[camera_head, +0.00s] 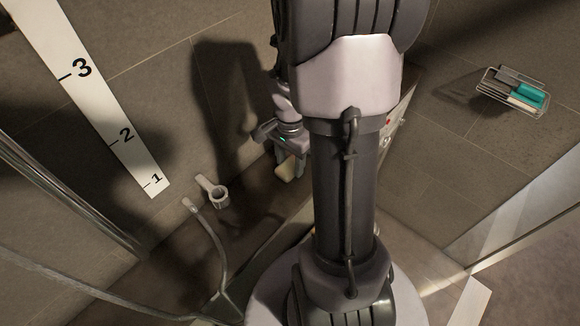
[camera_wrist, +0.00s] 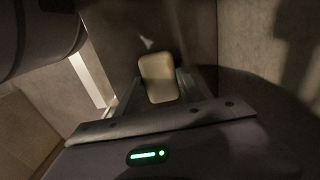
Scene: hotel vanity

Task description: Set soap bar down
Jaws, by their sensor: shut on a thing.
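A cream, rounded soap bar (camera_wrist: 157,72) is between the two fingers of my gripper (camera_wrist: 158,88) in the wrist view. My gripper is shut on it. In the head view my gripper (camera_head: 287,165) points down beside the dark arm column, and a pale piece of the soap bar (camera_head: 284,172) shows at its tips. The surface beneath the bar is dark and shaded, and I cannot tell whether the bar touches it. My arm hides much of the area to the right.
A wire basket (camera_head: 513,95) with teal and white items hangs on the right wall. A numbered white strip (camera_head: 118,130) is on the left wall. A grey ring holder (camera_head: 217,195) and a hose (camera_head: 215,240) are at lower left. A wall stands close beside my gripper.

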